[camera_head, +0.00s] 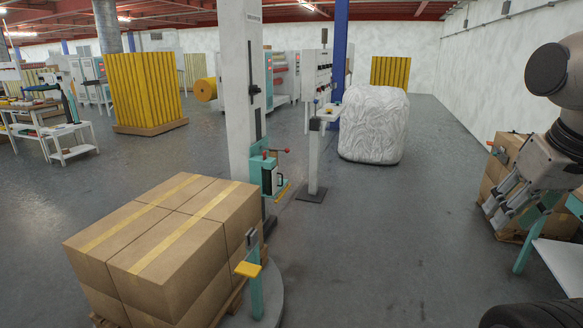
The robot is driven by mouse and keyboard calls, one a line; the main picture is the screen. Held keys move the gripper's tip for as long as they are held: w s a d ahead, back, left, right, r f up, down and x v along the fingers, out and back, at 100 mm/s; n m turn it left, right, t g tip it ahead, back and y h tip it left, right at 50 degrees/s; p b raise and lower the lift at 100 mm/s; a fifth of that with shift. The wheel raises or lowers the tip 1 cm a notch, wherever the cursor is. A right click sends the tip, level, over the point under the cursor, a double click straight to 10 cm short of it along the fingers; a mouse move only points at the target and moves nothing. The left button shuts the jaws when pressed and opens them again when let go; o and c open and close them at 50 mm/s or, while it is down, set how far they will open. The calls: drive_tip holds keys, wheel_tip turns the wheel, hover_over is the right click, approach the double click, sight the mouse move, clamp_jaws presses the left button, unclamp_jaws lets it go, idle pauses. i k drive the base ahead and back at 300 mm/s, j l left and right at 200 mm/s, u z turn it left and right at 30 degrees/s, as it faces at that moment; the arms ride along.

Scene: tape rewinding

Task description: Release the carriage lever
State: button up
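A tall white column (240,90) stands left of the middle. A teal carriage (257,165) is mounted on its right side. A lever with a red knob (286,151) sticks out to the right from the top of the carriage. A black-and-white part (270,180) sits below the lever, with a yellow piece (282,191) under it. My gripper (496,213) is at the far right, well away from the lever. Its fingers point down and left and look apart, with nothing visible between them.
Taped cardboard boxes (150,250) stand on a pallet on a round turntable (268,300), beside a teal post with a yellow pad (248,269). A white wrapped load (373,125) stands behind. More boxes and a teal-legged table (560,262) are near my gripper. The floor (400,240) between is clear.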

sight(272, 149)
drive_tip(key=i+u, duration=0.1)
drive_tip(key=i, duration=0.45)
drive_tip(key=i+l+u, duration=0.1)
drive_tip(key=i, duration=0.45)
drive_tip(key=i+l+u, duration=0.1)
drive_tip(key=i, duration=0.45)
drive_tip(key=i+l+u, duration=0.1)
drive_tip(key=u, duration=0.3)
drive_tip(key=i+l+u, duration=0.1)
drive_tip(key=u, duration=0.3)
drive_tip(key=i+l+u, duration=0.2)
drive_tip(key=l, duration=0.3)
drive_tip(key=i+l+u, duration=0.2)
drive_tip(key=l, duration=0.3)
drive_tip(key=l+u, duration=0.2)
drive_tip(key=l, duration=0.25)
drive_tip(key=i+l, duration=0.1)
drive_tip(key=l, duration=1.15)
drive_tip(key=i, duration=0.05)
